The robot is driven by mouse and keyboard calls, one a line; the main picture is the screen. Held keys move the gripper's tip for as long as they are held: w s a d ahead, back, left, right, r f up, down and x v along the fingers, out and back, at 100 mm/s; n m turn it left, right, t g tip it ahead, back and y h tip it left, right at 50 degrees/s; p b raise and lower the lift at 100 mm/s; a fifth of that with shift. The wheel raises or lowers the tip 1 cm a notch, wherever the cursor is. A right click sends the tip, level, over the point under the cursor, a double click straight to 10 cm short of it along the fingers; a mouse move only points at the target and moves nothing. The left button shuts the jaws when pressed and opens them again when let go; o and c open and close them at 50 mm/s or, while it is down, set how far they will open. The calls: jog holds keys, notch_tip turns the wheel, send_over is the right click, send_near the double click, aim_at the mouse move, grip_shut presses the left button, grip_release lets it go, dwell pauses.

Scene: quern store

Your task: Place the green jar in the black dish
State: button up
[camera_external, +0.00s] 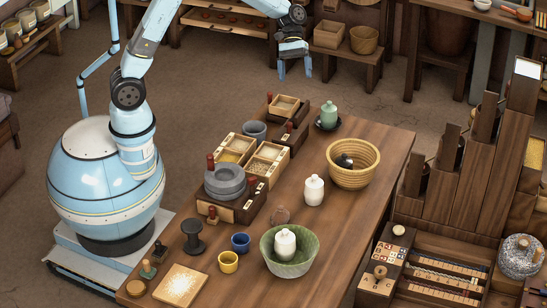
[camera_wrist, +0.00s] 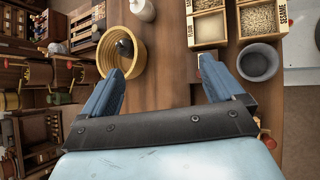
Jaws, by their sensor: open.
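The pale green lidded jar (camera_external: 329,113) stands upright at the far end of the table. A black dish (camera_external: 319,126) shows around its base, and the jar appears to stand in it. My gripper (camera_external: 295,68) is open and empty, pointing down, up and to the left of the jar in the external view, apart from it. In the wrist view my gripper's two fingers (camera_wrist: 162,66) are spread with bare table between them. The jar and dish do not show in the wrist view.
A wicker basket (camera_external: 373,178) holds a black jar (camera_external: 344,160). A white jar (camera_external: 314,190) stands nearby. A green bowl (camera_external: 271,260) holds another white jar (camera_external: 285,243). Grain boxes (camera_external: 267,162) and a grey bowl (camera_external: 255,130) stand left of the green jar.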

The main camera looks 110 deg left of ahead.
jog(key=s+d+r+m+g+y, duration=0.1)
jog(key=s+d+r+m+y, duration=0.1)
jog(key=s+d+r+m, duration=0.45)
jog(key=s+d+r+m+y, duration=0.2)
jog(key=s+d+r, duration=0.2)
jog(key=s+d, duration=0.5)
jog(key=s+d+r+m+t+y, duration=0.1)
jog(key=s+d+m, duration=0.3)
jog(key=s, duration=0.4)
jog(key=s+d+r+m+t+y, duration=0.1)
jog(key=s+d+m, duration=0.3)
jog(key=s, duration=0.4)
jog(key=shift+s+d+m+t+y, duration=0.25)
jog(key=shift+s+m+t+y, duration=0.1)
jog(key=shift+m+y, duration=0.45)
